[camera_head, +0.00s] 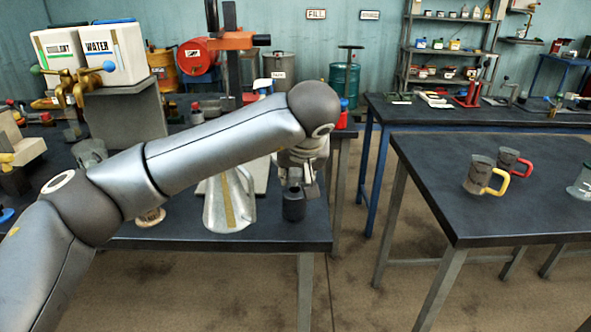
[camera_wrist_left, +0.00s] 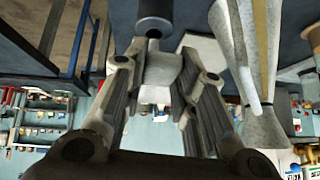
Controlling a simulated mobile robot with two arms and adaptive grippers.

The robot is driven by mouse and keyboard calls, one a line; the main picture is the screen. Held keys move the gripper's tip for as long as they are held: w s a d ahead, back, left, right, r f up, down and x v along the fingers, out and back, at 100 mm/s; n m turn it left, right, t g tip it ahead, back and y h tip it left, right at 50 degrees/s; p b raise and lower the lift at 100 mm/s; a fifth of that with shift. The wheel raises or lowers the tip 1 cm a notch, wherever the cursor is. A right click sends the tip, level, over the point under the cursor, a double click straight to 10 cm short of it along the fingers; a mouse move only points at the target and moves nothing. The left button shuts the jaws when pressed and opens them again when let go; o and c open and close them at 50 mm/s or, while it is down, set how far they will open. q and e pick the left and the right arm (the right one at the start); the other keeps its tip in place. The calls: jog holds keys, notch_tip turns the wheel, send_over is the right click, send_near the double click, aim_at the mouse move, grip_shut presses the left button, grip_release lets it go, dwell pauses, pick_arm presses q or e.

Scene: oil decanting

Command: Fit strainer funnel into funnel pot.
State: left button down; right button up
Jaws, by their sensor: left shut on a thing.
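My left gripper (camera_head: 301,180) points down near the table's right front corner. In the left wrist view my left gripper (camera_wrist_left: 167,68) is shut on a pale grey piece, seemingly the strainer funnel (camera_wrist_left: 160,72); its shape is largely hidden by the fingers. A small dark cylinder, possibly the funnel pot (camera_head: 293,205), is right below the fingertips; it also shows at the top of the left wrist view (camera_wrist_left: 154,12). Whether the held piece touches it I cannot tell. My right gripper is not in view.
A tall pale conical vessel with a yellow stripe (camera_head: 229,205) stands close left of the dark cylinder. White containers (camera_head: 118,55) stand on a raised block at the left. Mugs (camera_head: 482,176) are on the right table (camera_head: 440,200), across a floor gap.

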pick_arm(q)
jog(key=shift+f, duration=0.2)
jog(key=shift+f+b, duration=0.55)
jog(key=shift+f, duration=0.05)
jog(key=shift+f+b, duration=0.55)
jog(key=shift+f, duration=0.65)
jog(key=c, duration=1.1)
grip_release()
